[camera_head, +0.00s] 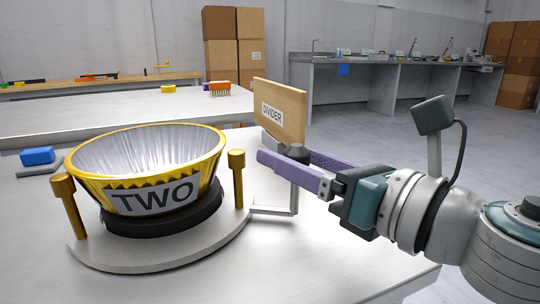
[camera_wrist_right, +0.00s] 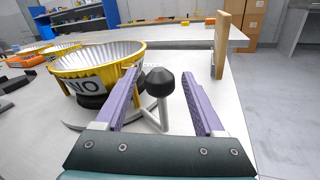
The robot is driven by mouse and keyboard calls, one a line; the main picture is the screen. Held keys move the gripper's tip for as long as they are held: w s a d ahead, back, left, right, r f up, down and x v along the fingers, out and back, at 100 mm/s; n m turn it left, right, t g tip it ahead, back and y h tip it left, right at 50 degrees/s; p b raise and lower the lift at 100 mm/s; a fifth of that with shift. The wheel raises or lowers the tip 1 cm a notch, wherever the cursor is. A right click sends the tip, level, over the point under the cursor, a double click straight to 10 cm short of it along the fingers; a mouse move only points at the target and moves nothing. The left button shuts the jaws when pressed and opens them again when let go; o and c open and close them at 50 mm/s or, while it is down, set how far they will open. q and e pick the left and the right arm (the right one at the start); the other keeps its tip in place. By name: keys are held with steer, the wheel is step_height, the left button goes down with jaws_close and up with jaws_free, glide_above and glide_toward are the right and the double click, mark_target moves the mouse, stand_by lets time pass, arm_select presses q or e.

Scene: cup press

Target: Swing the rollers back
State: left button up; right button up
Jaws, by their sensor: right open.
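A gold fluted cup (camera_head: 142,185) labelled TWO, silver inside, sits upright in a black ring (camera_head: 162,222) on a round grey base (camera_head: 165,258). Two gold rollers (camera_head: 68,205) (camera_head: 237,180) stand upright beside the cup, at its left and right. A grey bent lever (camera_head: 275,211) reaches right from the base and rises to a black knob (camera_head: 296,152). My right gripper (camera_head: 273,155) is open, its purple fingers either side of the knob. In the right wrist view the knob (camera_wrist_right: 160,82) shows between the fingers, nearer the left one. My left gripper is not in view.
A wooden board (camera_head: 282,112) labelled DIVIDER stands just behind the right gripper. A blue block (camera_head: 37,156) lies at the left. The table's front right (camera_head: 330,270) is clear. Other cups (camera_wrist_right: 30,58) show in the right wrist view.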

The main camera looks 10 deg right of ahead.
steer(key=shift+a, duration=0.1)
steer(key=shift+c, duration=0.4)
jaws_close()
stand_by(1.0)
